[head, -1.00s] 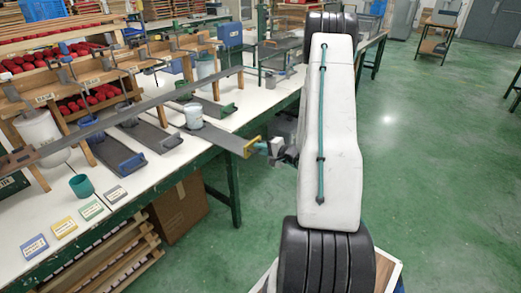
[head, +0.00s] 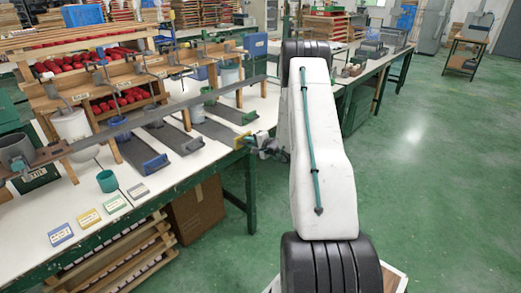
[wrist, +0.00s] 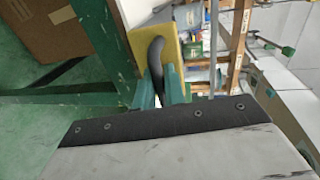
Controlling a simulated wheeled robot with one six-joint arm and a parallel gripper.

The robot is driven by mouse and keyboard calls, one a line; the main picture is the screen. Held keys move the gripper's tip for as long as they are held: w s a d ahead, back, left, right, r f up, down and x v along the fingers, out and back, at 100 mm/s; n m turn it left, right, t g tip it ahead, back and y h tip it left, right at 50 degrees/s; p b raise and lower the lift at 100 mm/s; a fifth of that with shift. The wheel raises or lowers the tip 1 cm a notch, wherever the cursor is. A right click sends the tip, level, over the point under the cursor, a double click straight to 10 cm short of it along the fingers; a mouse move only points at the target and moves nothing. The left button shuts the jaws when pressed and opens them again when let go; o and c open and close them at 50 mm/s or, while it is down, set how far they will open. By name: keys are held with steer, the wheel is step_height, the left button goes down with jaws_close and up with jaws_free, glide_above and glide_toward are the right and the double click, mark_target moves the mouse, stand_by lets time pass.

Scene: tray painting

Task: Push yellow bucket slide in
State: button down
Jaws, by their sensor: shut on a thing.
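The yellow-ended slide is a dark flat strip on the white bench. Its yellow end plate (head: 243,139) is at the bench's front edge in the head view. In the wrist view the yellow plate (wrist: 158,42) carries a dark curved handle (wrist: 156,56). My gripper (wrist: 160,88) has its teal fingers closed about the handle's near end; in the head view it (head: 262,143) is just right of the plate. A small pale bucket-like shape (head: 197,112) shows by the slide's far part, partly hidden by the long beam.

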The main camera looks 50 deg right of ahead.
mark_target(235, 135)
steer(key=x, duration=0.3)
steer(key=r+x, duration=0.1)
steer(key=x, duration=0.2)
steer(key=r+x, duration=0.1)
steer(key=x, duration=0.2)
steer(key=shift+w, duration=0.25)
steer(key=c, duration=1.8)
jaws_free()
steer(key=shift+c, duration=0.2)
steer(key=v, duration=0.7)
steer(key=shift+s, duration=0.4)
